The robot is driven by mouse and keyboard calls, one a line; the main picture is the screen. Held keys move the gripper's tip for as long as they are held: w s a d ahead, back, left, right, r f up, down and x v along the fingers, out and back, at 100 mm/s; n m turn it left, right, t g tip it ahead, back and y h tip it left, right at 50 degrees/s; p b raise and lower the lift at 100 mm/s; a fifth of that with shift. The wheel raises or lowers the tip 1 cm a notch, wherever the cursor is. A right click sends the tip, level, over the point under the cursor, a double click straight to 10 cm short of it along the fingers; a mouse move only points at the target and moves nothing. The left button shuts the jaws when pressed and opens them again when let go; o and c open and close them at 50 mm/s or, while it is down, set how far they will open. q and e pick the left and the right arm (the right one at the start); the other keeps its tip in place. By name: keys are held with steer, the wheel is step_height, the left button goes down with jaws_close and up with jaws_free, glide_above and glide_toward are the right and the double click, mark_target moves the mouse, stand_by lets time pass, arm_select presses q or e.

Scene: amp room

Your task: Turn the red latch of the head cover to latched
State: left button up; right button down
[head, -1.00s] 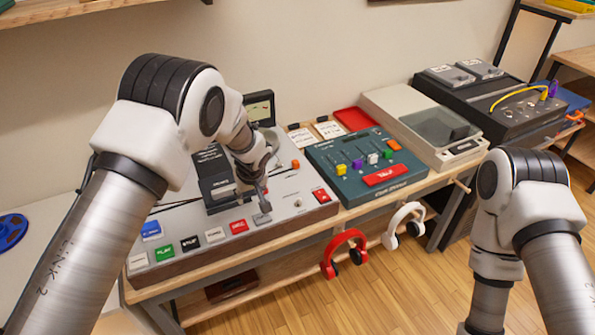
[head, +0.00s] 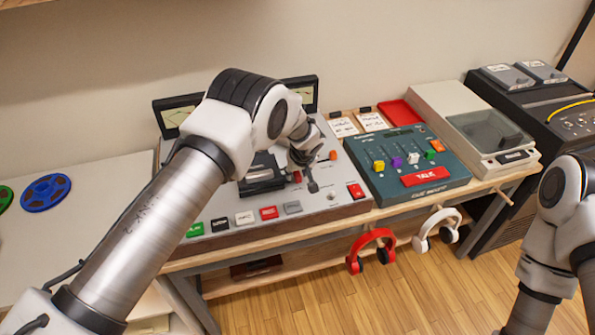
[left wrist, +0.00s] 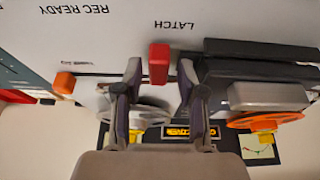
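The red latch (left wrist: 159,63) is a small upright block beside the printed word LATCH in the left wrist view. It also shows as a small red patch beside the left gripper in the head view (head: 297,177). The black head cover (head: 262,174) lies just left of it on the grey tape deck (head: 335,198); in the left wrist view the cover (left wrist: 262,68) is to the latch's right. My left gripper (left wrist: 160,80) is open, with one finger to each side of the latch; contact cannot be told. My right gripper is outside the views.
An orange knob (head: 333,155) stands close to the right of the left gripper. A row of buttons, including a red one (head: 268,212), lines the deck's front. A teal talk panel (head: 408,165) adjoins on the right. Reels (left wrist: 265,118) lie behind the latch.

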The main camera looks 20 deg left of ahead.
arm_select(q)
jaws_close()
